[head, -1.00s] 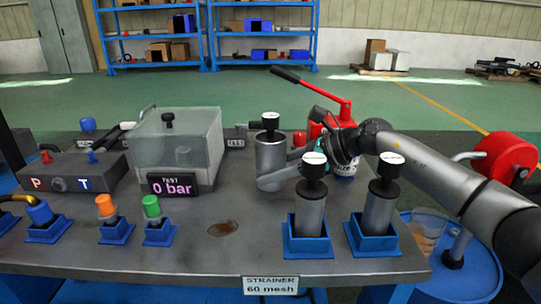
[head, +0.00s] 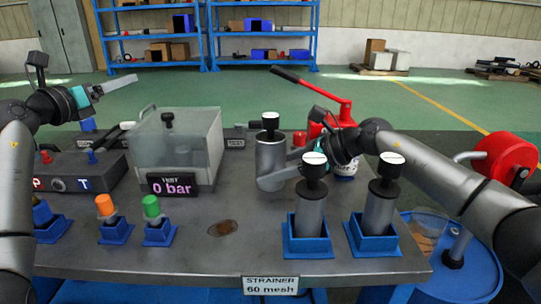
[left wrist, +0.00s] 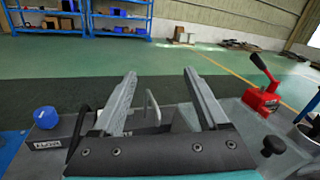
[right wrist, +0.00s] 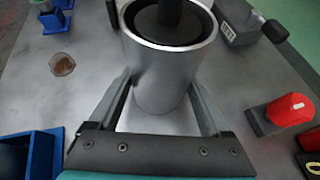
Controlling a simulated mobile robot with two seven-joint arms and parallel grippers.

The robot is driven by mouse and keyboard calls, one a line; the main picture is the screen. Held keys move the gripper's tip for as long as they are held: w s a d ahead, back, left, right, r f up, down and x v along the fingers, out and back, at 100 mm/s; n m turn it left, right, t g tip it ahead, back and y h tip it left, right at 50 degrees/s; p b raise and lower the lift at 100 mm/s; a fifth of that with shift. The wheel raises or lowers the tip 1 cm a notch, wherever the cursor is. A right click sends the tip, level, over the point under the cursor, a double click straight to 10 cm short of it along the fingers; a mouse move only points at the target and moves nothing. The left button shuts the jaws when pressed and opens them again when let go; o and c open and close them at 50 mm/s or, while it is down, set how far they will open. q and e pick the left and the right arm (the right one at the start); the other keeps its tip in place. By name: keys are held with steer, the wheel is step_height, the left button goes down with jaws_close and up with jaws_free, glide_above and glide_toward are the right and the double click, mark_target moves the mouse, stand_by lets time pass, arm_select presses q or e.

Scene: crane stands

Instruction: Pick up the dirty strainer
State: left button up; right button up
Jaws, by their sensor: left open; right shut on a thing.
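A grey metal cylinder (head: 270,157) with a black knob and white cap stands upright near the middle of the bench. My right gripper (head: 280,178) is shut on its lower body. In the right wrist view the cylinder (right wrist: 165,80) sits between both fingers. Whether its base touches the bench is unclear. Two similar cylinders, one (head: 309,205) and another (head: 380,207), stand in blue holders at the front. No dirt shows that marks one as the dirty strainer. My left gripper (head: 113,87) is open and empty above the bench's left back; its fingers show in the left wrist view (left wrist: 160,74).
A clear box (head: 180,140) with a "0 bar" display (head: 172,186) stands left of the cylinder. Orange (head: 106,206) and green (head: 151,207) plugs sit in blue holders. A red-handled pump (head: 335,108) is behind. A brown stain (head: 223,228) marks the bench.

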arm_select(q)
steer(key=d+r+m+g+h, duration=0.1)
steer(key=d, duration=0.3)
steer(key=d+r+g+h, duration=0.1)
steer(key=d, duration=0.2)
steer(key=d+m+g+h, duration=0.1)
steer(key=d, duration=0.3)
steer(key=shift+w+d+r+m, duration=0.1)
steer(key=shift+d+r+m, duration=0.2)
steer(key=shift+r, duration=0.1)
steer(key=s+d+r+m+g+h, duration=0.15)
steer(key=d+g, duration=0.25)
steer(key=d, duration=0.5)
steer(key=m+g+y, duration=0.2)
steer(key=g+y, duration=0.3)
steer(key=y, duration=0.2)
glide_toward(270, 116)
steer(key=shift+h, duration=0.25)
steer(key=x, duration=0.3)
steer(key=a+x, duration=0.1)
steer(key=x, duration=0.1)
steer(key=shift+f, duration=0.1)
steer(key=shift+d+x, duration=0.2)
steer(key=shift+x, duration=2.75)
jaws_close()
